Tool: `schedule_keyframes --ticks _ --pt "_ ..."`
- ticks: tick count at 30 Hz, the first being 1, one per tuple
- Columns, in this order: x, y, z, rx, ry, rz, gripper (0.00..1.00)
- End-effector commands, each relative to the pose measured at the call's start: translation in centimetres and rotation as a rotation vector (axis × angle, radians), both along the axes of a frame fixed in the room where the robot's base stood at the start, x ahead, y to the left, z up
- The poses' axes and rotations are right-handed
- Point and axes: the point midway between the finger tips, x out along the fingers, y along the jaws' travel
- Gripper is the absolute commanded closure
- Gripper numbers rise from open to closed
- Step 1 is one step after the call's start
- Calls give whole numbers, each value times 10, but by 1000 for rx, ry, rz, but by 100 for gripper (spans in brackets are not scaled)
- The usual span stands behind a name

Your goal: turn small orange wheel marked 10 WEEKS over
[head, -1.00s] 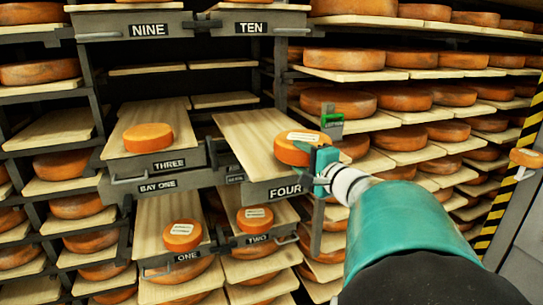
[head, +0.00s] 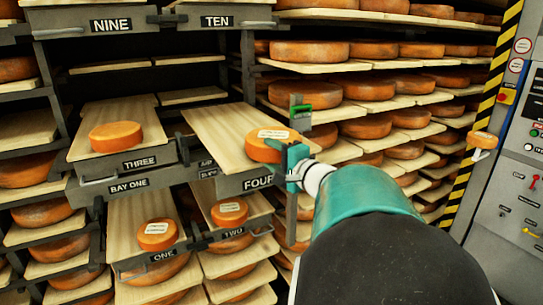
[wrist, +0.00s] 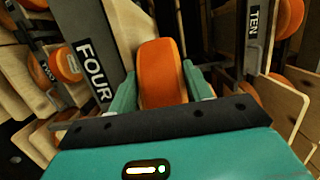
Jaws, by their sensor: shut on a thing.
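A small orange cheese wheel (head: 266,146) with a white label on its top face is at the front right of the board on the drawer marked FOUR (head: 257,181). The label's writing is too small to read in the head view. My teal gripper (head: 296,160) is shut on the wheel's near right edge. In the wrist view the wheel (wrist: 160,72) sits between my two fingers (wrist: 160,88), with its orange rim facing the camera. I cannot tell whether the wheel touches the board.
Drawer THREE holds an unlabelled-looking wheel (head: 116,136). Drawers ONE and TWO hold labelled wheels (head: 157,235) and (head: 229,211) below. Racks of large wheels (head: 312,52) stand behind and to the right. A striped post (head: 490,90) and a grey control panel (head: 515,190) are at the far right.

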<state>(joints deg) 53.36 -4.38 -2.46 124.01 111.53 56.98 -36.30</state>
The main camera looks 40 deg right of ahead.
Motion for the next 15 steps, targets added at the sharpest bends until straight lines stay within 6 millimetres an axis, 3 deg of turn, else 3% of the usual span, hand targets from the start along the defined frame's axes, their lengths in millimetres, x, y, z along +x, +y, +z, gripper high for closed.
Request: schedule_keyframes --ticks 12,13,15 --pt "0 1 -2 -3 -6 0 100" --pt "0 1 -1 -3 -6 -1 44" --pt "0 1 -2 -3 -5 0 31"
